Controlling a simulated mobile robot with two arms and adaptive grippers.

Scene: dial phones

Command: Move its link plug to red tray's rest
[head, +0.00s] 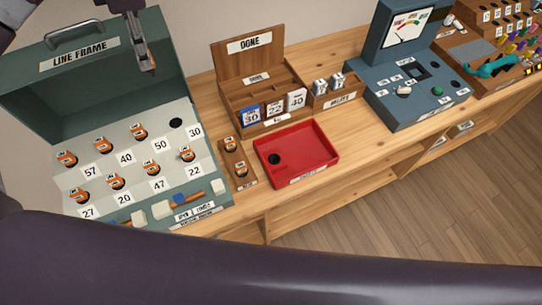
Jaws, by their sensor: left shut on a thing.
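My left gripper (148,65) hangs at the top left, in front of the raised lid of the green line frame (45,92). It is shut on an orange link plug (142,47), which is partly hidden by the fingers. In the line frame's panel, the socket (176,123) by the number 30 is an empty black hole. The other numbered sockets hold orange plugs. The red tray (318,150) lies on the bench to the right, with a bare round black rest (274,158) at its left side. My right gripper is not in view.
A small wooden block (239,183) with two orange plugs stands between the line frame and the red tray. Behind the tray is the wooden DONE box (243,72) with number cards. A blue meter console (400,98) stands at right. The tray's interior is otherwise clear.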

